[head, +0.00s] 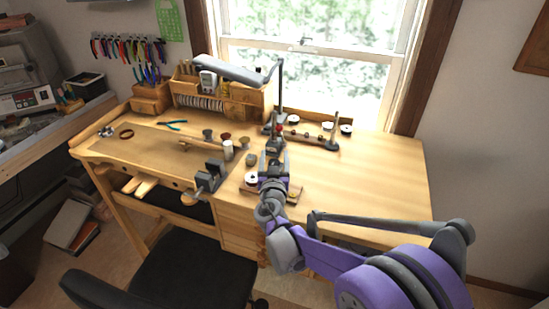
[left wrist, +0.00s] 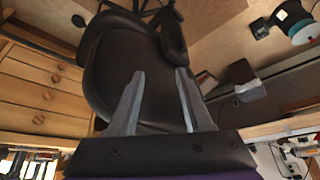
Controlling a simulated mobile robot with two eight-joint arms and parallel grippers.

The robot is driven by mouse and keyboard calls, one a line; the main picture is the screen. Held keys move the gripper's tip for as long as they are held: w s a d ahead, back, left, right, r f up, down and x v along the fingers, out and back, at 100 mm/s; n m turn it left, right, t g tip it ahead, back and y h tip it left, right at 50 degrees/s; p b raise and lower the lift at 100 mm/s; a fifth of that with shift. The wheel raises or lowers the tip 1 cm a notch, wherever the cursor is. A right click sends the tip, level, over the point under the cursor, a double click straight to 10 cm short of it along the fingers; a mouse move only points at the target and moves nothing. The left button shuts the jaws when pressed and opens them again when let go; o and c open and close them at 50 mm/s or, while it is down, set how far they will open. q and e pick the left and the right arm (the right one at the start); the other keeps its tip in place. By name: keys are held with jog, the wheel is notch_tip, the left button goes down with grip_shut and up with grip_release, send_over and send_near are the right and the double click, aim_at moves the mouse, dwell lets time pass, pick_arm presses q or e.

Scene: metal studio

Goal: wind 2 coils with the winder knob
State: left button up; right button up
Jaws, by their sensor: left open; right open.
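A small wooden-based device (head: 294,193), perhaps the winder, lies near the bench's front edge, with a round white-topped part (head: 251,178) at its left. My right gripper (head: 272,162) is above and in front of it, open, and my wrist hides much of the device. The winder knob cannot be made out for certain. Just beyond the fingertips stands a dark grey tool with a small red part (head: 279,128). My left gripper (left wrist: 158,100) is open and empty in the left wrist view, with the black chair behind its fingers.
The wooden bench (head: 385,170) is clear at its right. The chair (head: 170,255) stands in front.

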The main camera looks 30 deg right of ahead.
grip_shut()
dwell(0.4)
